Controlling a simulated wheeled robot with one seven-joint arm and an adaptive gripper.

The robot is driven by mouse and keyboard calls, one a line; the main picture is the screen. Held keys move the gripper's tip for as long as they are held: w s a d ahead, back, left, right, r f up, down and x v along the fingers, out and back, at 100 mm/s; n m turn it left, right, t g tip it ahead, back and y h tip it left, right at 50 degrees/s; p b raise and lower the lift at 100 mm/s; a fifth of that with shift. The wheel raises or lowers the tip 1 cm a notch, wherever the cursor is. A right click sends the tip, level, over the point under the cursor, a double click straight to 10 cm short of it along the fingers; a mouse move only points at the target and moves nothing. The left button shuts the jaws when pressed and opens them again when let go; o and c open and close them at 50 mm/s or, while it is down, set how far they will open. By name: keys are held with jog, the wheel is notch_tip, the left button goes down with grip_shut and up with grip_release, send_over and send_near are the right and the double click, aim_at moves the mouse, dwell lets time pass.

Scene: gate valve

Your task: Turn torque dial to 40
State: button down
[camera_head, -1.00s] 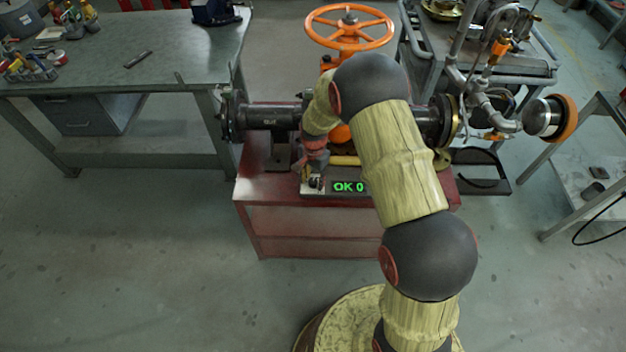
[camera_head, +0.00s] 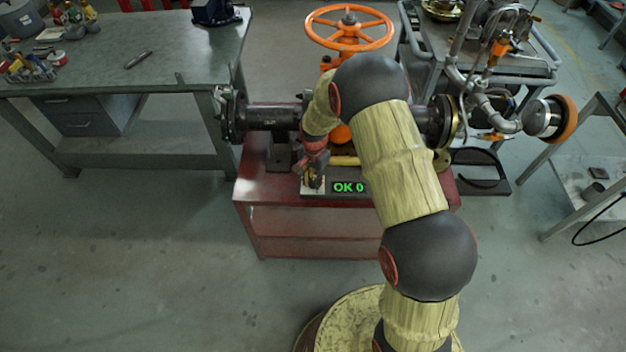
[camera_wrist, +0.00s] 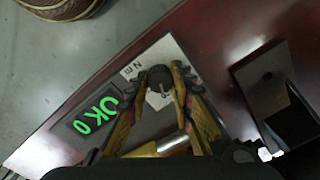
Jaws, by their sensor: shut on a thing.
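The torque dial (camera_wrist: 159,77) is a small dark round knob on a light plate (camera_wrist: 163,52) in the wrist view. My gripper (camera_wrist: 160,75) has its two fingers closed around the sides of the dial. In the head view my gripper (camera_head: 313,180) points down at the left end of the panel on the red cabinet and hides the dial. The green display (camera_head: 349,187) reads "OK 0". The same display (camera_wrist: 87,117) shows tilted in the wrist view.
The red cabinet (camera_head: 300,235) carries a dark pipe valve with an orange handwheel (camera_head: 349,27) behind my gripper. A yellow bar (camera_wrist: 150,149) lies close to my fingers. A dark bracket (camera_wrist: 277,85) stands to the right in the wrist view. A workbench (camera_head: 190,70) is at left.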

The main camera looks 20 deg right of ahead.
aim_at(313, 181)
jog(key=shift+r, duration=0.1)
jog(key=n+p, duration=0.2)
jog(key=n, duration=0.2)
jog(key=shift+n, duration=0.4)
jog(key=shift+w+n+p, duration=0.1)
jog(key=shift+n+p, duration=0.35)
jog(key=shift+n, duration=1.45)
jog(key=c, duration=1.5)
grip_release()
jog(key=shift+c, duration=0.2)
notch_tip(313, 181, up, 12)
